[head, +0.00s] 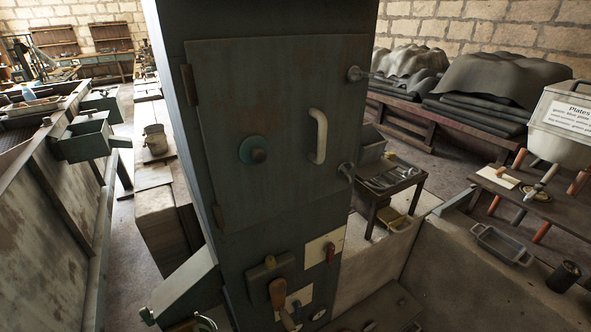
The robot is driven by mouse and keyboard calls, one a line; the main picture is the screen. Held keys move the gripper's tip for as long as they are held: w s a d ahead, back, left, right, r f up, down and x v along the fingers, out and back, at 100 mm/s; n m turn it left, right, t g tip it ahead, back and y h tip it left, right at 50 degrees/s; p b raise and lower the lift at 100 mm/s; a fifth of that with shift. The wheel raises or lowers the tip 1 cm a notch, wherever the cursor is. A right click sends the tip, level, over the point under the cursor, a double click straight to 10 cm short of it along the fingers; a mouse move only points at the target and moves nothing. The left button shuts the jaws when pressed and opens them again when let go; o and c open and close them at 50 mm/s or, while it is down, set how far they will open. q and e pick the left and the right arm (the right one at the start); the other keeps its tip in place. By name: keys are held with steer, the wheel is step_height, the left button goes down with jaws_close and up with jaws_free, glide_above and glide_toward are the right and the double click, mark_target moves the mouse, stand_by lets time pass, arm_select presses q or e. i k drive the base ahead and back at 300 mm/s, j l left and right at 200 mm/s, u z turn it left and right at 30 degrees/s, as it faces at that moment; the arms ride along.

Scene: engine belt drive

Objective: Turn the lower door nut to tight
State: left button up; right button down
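A tall dark green cabinet has a closed door (275,130) in the middle of the head view. The lower door nut (346,170) is at the door's right edge, with a short arm slanting down to the right. The upper door nut (355,74) is near the door's top right corner, with a thin arm pointing right. I cannot tell from this view how tight either nut is. Neither of my grippers is in view, and nothing is seen touching the nuts.
The door carries a white handle (318,136) and a round green knob (253,149). Below are a wooden-handled lever (279,292) and a red-handled switch (330,251). A small tool table (400,181) stands behind at the right. A low wall (470,275) runs at the lower right.

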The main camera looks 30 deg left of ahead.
mark_target(345, 169)
steer(key=u, duration=0.5)
steer(key=k+l+z, duration=0.15)
steer(key=l, duration=1.1)
steer(key=l+z, duration=0.2)
steer(key=l, duration=1)
steer(key=i+j, duration=0.1)
steer(key=j, duration=0.3)
steer(key=i+j, duration=0.1)
steer(key=j, duration=0.35)
